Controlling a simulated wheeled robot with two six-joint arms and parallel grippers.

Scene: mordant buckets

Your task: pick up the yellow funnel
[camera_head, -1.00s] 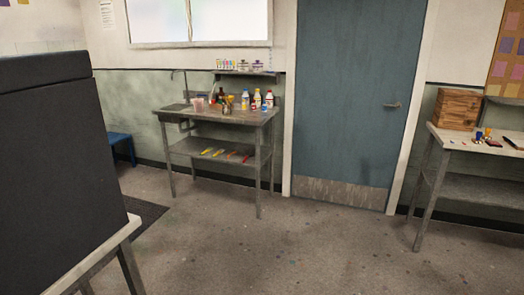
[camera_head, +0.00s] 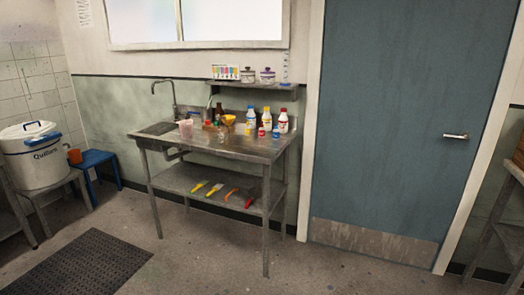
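A small yellow-orange shape (camera_head: 229,119), which looks like the yellow funnel, is on the metal sink table (camera_head: 250,147) among bottles and jars. It is small in the picture, and I cannot tell what it rests on. A brown bottle (camera_head: 219,111) stands just left of it. White bottles with blue and red labels (camera_head: 251,119) stand to its right. Neither of my grippers is in view.
Several coloured-handled tools (camera_head: 232,194) lie on the table's lower shelf. A blue stool (camera_head: 98,160) and a white pot (camera_head: 35,158) are at the left. A dark mat (camera_head: 80,268) lies on the floor. The floor before the table is clear. A blue door (camera_head: 400,130) is at the right.

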